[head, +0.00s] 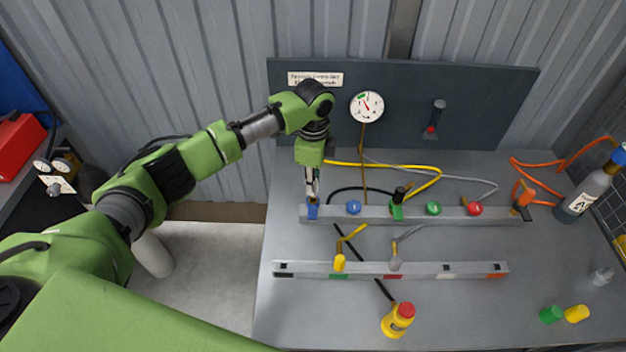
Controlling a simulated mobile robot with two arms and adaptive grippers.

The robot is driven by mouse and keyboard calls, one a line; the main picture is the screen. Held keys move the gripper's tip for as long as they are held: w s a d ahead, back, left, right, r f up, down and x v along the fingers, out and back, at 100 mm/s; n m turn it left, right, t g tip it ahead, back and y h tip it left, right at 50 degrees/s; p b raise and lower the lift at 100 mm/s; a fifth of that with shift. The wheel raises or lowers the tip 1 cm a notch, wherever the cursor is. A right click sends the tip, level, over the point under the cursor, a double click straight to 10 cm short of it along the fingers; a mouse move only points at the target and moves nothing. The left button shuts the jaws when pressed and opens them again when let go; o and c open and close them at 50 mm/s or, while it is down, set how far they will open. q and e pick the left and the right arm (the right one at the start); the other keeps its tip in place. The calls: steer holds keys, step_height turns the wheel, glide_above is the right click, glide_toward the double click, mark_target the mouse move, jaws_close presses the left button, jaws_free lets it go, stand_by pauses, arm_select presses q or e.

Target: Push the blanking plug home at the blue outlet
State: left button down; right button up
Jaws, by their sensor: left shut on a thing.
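My left gripper (312,190) points down over the left end of the rear rail (375,214). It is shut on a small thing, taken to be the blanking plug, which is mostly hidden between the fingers. Directly below the fingertips is the blue outlet (312,212), a blue block at the rail's left end. The fingertips are at or just above its top; I cannot tell how deep the plug sits. A round blue knob (353,207) is just right of it. My right gripper is not in view.
The rear rail also carries a black fitting (397,196), a green knob (433,208), a red knob (475,209) and an orange fitting (526,195). A gauge (367,106) is on the back panel.

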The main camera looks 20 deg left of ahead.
arm_select(q)
steer(key=shift+f, duration=0.7)
steer(key=shift+f, duration=0.15)
stand_by(0.7)
steer(key=shift+f, duration=0.15)
stand_by(0.4)
steer(key=shift+s+f+b, duration=0.1)
steer(key=shift+f+b, duration=0.2)
steer(key=shift+f, duration=0.4)
steer(key=c, duration=1.8)
jaws_free()
